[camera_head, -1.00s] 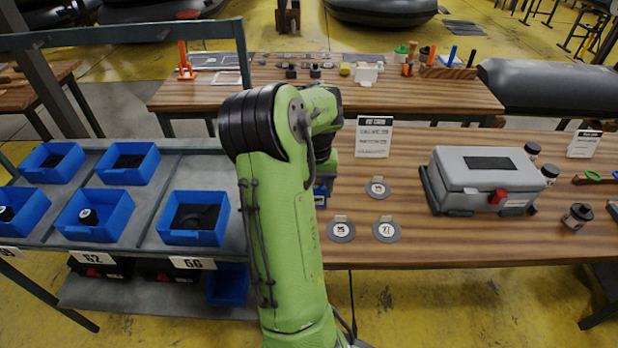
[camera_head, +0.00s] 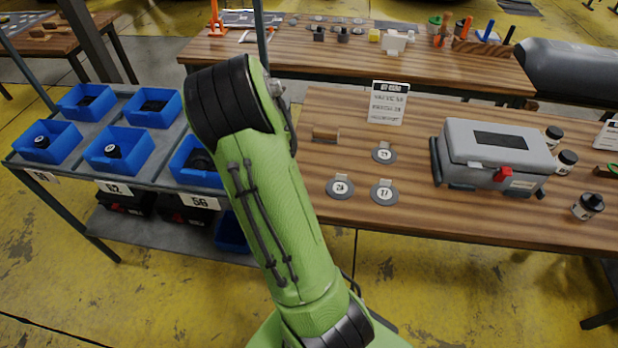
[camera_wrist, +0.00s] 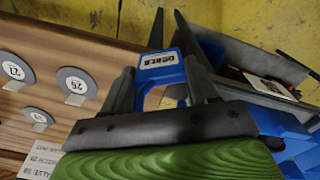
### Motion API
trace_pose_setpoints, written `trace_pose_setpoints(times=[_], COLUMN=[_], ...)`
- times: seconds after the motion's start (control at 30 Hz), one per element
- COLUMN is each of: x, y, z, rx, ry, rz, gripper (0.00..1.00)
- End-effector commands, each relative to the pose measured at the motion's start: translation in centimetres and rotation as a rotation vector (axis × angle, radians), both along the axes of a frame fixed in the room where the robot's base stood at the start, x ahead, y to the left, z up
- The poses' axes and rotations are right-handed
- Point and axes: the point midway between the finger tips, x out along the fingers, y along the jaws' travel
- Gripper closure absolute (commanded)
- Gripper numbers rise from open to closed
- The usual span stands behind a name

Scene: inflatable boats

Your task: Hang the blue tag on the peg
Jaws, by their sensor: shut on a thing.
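The blue tag (camera_wrist: 160,76) is in the wrist view, held between the two grey fingers of my gripper (camera_wrist: 160,84). It has a white label with dark lettering on its face. Wood tabletop lies to its left and yellow floor beyond it. In the head view my green arm hides my gripper and the tag. I cannot make out the peg for certain in either view.
Blue bins (camera_head: 118,150) stand on a grey shelf rack at the left; the rack also shows at the right in the wrist view. The wooden table (camera_head: 440,215) carries round grey numbered discs (camera_head: 385,192), a small wooden block (camera_head: 325,135), a sign (camera_head: 388,102) and a grey case (camera_head: 497,155).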

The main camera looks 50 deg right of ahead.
Motion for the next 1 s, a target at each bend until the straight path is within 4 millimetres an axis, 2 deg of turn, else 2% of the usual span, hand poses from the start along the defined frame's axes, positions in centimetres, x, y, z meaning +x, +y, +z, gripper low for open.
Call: trace_pose_setpoints(times=[0.03, 0.2, 0.4, 0.5, 0.7, 1.0], x=[1.0, 4.8, 8.0, 9.0, 10.3, 10.5], y=[2.0, 8.9, 15.3, 17.5, 21.0, 21.2], z=[-0.9, -4.1, -7.0, -8.0, -10.0, -10.0], rx=[0.004, -0.001, -0.009, -0.012, -0.022, -0.03], ry=[0.004, 0.008, 0.006, 0.007, 0.009, 0.01], rz=[0.062, 0.287, 0.473, 0.533, 0.627, 0.634], gripper=[0.7, 0.7, 0.7, 0.7, 0.7, 0.7])
